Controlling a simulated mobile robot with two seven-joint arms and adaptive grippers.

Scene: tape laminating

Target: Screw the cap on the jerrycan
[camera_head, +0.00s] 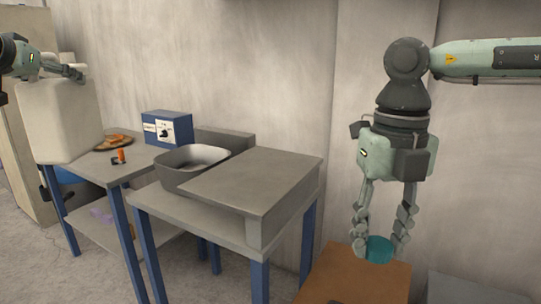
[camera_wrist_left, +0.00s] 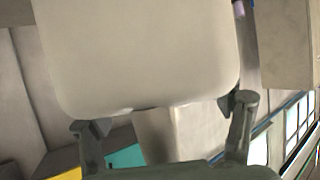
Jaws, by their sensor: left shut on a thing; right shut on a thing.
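The cream-white jerrycan (camera_head: 58,122) hangs at the far left, in front of the left table; its pale body fills the upper middle of the left wrist view (camera_wrist_left: 140,55). My left gripper (camera_head: 77,73) is at its top and shut on it; the wrist view shows the two fingers on either side of its end (camera_wrist_left: 165,116). My right gripper (camera_head: 379,243) points down at the right and is shut on a round teal piece (camera_head: 379,250), which looks like the cap. The cap is just over a brown block, far from the jerrycan; contact with the block is unclear. The jerrycan's opening is not visible.
A brown box-like stand (camera_head: 350,280) is below my right gripper. A grey table (camera_head: 170,207) in the middle holds a grey basin (camera_head: 190,158) and a raised grey slab (camera_head: 255,180). The left table bears a blue device (camera_head: 167,126), a plate (camera_head: 112,148) and a small orange item (camera_head: 121,155).

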